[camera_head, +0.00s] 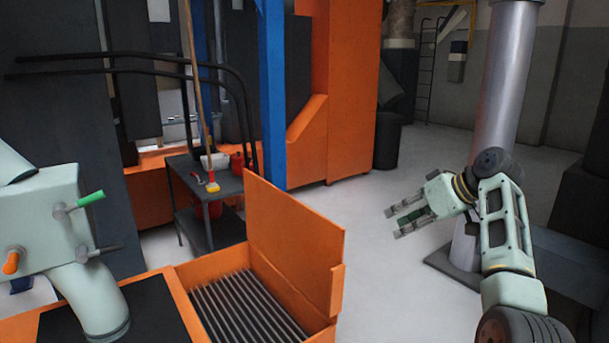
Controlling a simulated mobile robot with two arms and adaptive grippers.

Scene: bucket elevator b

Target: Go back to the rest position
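My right gripper (394,223) is in the right half of the head view, with its arm coming in from the lower right. Its two fingers point left and stand apart, with nothing between their tips. It is in the air in front of the grey floor, clear of the orange box. My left gripper is not in view.
An orange box (292,241) with a slatted grate (248,308) and a raised plate stands at lower centre. A pale green machine (42,222) with green and orange handles is at left. A dark cart (227,182) stands behind. A metal column (503,85) rises at right. Open floor (375,275) lies between.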

